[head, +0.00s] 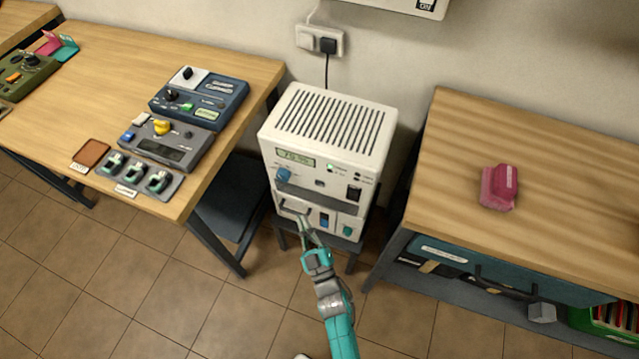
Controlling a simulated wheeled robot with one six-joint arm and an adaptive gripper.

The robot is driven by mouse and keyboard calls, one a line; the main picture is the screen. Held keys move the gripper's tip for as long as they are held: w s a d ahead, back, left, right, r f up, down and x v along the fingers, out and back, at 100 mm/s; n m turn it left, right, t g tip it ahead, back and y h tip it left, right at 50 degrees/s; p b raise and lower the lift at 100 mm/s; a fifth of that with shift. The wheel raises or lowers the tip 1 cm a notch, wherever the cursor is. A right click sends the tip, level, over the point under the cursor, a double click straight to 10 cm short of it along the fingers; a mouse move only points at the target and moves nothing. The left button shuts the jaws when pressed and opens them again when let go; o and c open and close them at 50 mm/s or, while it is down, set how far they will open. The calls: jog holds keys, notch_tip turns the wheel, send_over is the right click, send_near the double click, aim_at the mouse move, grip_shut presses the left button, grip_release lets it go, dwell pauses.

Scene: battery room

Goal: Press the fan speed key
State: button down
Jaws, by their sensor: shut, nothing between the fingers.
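A white cabinet unit (328,125) with a slotted top stands on a low dark stand between two tables. Its front has a small green display (295,159), a blue knob (283,174), a dark switch (353,194), a blue rocker (324,220) and a teal button (347,231). The labels are too small to read, so I cannot tell which control is the fan speed key. My gripper (304,222) is shut and empty in front of the unit's lower front, left of the blue rocker. I cannot tell whether it touches the panel.
The left wooden table (90,120) holds blue and grey control boxes (200,97) and a brown pad (90,154). The right wooden table (580,200) holds a pink object (499,188). A black plug sits in the wall socket (318,41). Tiled floor (240,320) is clear in front.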

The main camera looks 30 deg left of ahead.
jog(key=shift+w, duration=0.1)
jog(key=w+a, duration=0.2)
jog(key=w, duration=0.6)
jog(key=shift+w, duration=0.2)
jog(key=shift+w, duration=0.15)
dwell(1.4)
jog(key=shift+w+a, duration=0.1)
jog(key=shift+w, duration=0.2)
jog(key=shift+w, duration=0.35)
dwell(0.7)
jog(key=shift+s, duration=0.8)
jog(key=shift+s+d, duration=0.25)
jog(key=shift+s, duration=0.55)
jog(key=shift+s+d, duration=0.2)
jog(key=shift+s, duration=0.6)
jog(key=shift+s+d, duration=0.25)
jog(key=shift+s, duration=0.55)
